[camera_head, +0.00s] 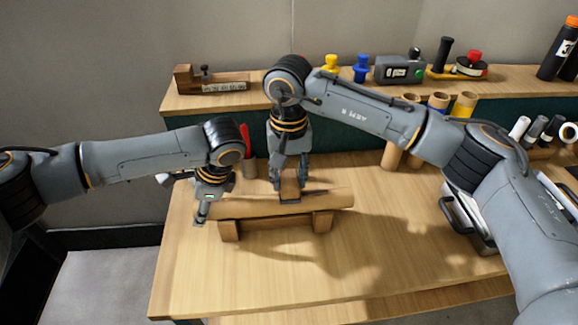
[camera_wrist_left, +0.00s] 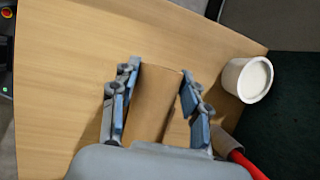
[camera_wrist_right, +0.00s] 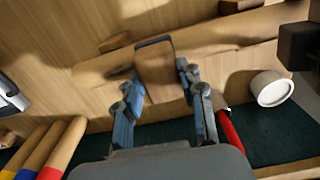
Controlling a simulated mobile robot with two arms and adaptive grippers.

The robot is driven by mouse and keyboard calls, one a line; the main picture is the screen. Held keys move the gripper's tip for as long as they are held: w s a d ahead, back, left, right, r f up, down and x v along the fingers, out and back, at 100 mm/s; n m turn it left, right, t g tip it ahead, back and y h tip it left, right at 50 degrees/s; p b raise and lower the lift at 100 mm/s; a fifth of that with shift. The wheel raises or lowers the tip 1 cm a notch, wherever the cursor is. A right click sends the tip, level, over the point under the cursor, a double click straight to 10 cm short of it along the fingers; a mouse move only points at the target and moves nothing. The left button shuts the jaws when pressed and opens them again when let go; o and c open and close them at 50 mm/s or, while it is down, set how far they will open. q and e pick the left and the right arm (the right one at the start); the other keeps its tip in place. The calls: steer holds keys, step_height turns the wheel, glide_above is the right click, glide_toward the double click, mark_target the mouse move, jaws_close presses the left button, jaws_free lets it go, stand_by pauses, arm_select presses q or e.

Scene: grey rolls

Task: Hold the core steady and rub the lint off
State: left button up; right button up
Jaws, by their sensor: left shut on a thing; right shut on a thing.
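The brown cardboard core (camera_head: 325,203) lies level across a wooden cradle (camera_head: 275,225) on the bench. My left gripper (camera_head: 203,211) is shut around the core's left end; in the left wrist view the core (camera_wrist_left: 153,100) lies between the fingers. My right gripper (camera_head: 290,178) is shut on a wooden block with a dark edge, which shows best in the right wrist view (camera_wrist_right: 156,72). The block is over the core near its middle and seems to touch it. Dark patches show on the core beside the block; I cannot tell lint from shadow.
A white round container (camera_wrist_left: 246,78) and a red-handled tool (camera_wrist_right: 231,135) stand behind the core. Upright rolls (camera_head: 462,106) stand at the back right. A shelf (camera_head: 220,103) with small items runs along the back. The bench's front right is clear.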

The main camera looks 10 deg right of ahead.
steer(key=shift+f, duration=0.75)
steer(key=shift+d, duration=0.9)
steer(key=shift+c, duration=0.5)
steer(key=shift+d, duration=3.75)
steer(key=shift+a, duration=4.65)
step_height(320, 180, up, 2)
steer(key=shift+r, duration=3.15)
arm_select(q)
steer(key=o, duration=1.3)
steer(key=shift+c, duration=0.2)
